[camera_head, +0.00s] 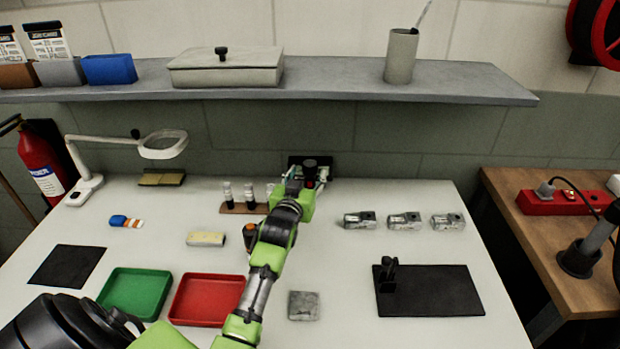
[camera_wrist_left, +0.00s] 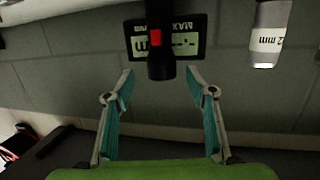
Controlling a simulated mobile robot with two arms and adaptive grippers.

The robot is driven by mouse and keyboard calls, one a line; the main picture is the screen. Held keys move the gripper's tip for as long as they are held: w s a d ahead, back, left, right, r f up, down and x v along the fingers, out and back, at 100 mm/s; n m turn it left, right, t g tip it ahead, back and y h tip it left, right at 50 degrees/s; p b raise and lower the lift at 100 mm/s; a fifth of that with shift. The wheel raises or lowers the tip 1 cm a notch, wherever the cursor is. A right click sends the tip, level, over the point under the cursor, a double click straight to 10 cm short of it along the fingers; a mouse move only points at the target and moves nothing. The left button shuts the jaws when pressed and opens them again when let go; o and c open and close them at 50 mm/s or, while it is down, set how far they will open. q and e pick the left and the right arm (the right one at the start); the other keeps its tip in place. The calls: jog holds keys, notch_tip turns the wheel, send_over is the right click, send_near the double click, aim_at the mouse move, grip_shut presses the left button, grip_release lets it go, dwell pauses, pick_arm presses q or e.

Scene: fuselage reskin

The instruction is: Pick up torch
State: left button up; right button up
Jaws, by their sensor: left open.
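The torch is a dark cylinder with a red button. In the head view the torch (camera_head: 311,163) shows at the back of the table, partly hidden by my left gripper. In the left wrist view the torch (camera_wrist_left: 160,62) stands out in front of a black panel with pale lettering. My left gripper (camera_head: 309,182) is at the torch. In the wrist view its two fingers (camera_wrist_left: 160,82) are spread and empty, one to each side of the torch's near end. I cannot tell whether the torch is fully between them. My right gripper is not in view.
A rack of small bottles (camera_head: 243,208) stands just left of my gripper. Several metal blocks (camera_head: 404,221) lie to the right. A shelf (camera_head: 330,83) overhangs the back. Green (camera_head: 135,292) and red (camera_head: 206,298) trays and a black mat (camera_head: 445,292) lie nearer the front.

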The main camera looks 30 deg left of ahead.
aim_at(308, 170)
pick_arm(q)
jog(key=shift+x, duration=1.7)
jog(key=shift+s+f, duration=0.1)
jog(key=shift+s, duration=0.05)
jog(key=c, duration=1.3)
jog(key=shift+a, duration=0.1)
